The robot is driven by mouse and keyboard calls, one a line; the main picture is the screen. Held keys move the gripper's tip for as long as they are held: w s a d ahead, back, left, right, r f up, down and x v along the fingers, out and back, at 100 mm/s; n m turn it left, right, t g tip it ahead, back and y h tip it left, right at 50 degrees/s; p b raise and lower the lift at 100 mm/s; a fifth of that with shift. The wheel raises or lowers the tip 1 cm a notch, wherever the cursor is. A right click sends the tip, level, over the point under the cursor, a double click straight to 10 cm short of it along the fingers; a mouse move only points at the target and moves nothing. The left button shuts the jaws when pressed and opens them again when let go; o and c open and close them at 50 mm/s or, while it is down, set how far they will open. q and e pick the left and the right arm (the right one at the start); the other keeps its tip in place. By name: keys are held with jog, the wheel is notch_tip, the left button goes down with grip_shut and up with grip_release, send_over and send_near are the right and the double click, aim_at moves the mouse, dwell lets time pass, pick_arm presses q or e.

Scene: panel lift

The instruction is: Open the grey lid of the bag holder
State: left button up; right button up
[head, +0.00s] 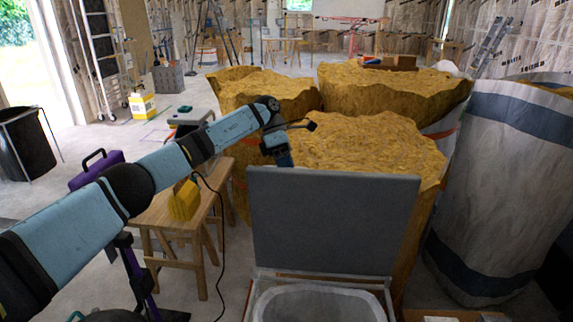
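The grey lid (330,220) of the bag holder stands raised, close to upright, at the lower middle of the head view. Below it the bag holder (262,282) shows its frame and a pale bag with an open mouth. My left arm reaches in from the left to the lid's upper left corner. My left gripper (284,160) points down there, at or just behind the lid's top edge. Its fingertips are hidden by the lid, so I cannot tell whether it touches the lid or is open. My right gripper is out of view.
Large yellow-brown insulation rolls (365,142) stand right behind the lid. A big wrapped roll (500,180) stands at the right. A wooden bench (160,215) with a yellow item (184,200) is at the left, under my arm. A black bin (25,145) stands far left.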

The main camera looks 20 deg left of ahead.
pick_arm(q)
jog(key=shift+o, duration=1.1)
jog(key=shift+w+f, duration=0.2)
jog(key=shift+f, duration=0.1)
jog(key=shift+w+a, duration=0.1)
jog(key=shift+r, duration=0.5)
jog(key=v, duration=1.3)
jog(key=shift+a, duration=0.25)
jog(key=shift+f, duration=0.1)
